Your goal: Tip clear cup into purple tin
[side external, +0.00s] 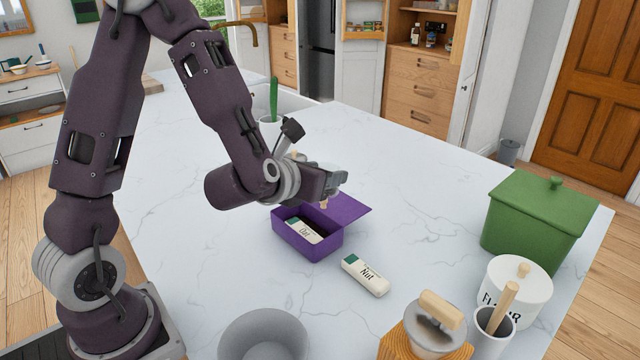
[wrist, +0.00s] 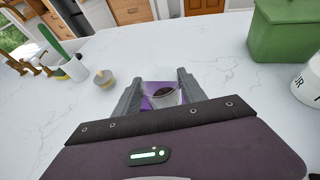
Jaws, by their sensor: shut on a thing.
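My gripper (side external: 332,180) is above the back of the purple tin (side external: 322,243), near its raised lid (side external: 348,207). It is shut on the clear cup (wrist: 164,97), which shows between the two fingers in the wrist view with something dark inside. In the side view the fingers largely hide the cup, so its tilt is hard to tell. A small tan bit shows just under the gripper; I cannot tell what it is. The tin is open and holds a white bar marked Oat (side external: 304,231). Purple of the tin shows behind the cup in the wrist view.
A white bar marked Nut (side external: 366,276) lies right of the tin. A green canister (side external: 535,222), a flour jar (side external: 515,292), a utensil pot (side external: 493,330) and a grey bowl (side external: 263,337) stand around. A small lidded jar (wrist: 104,78) is behind.

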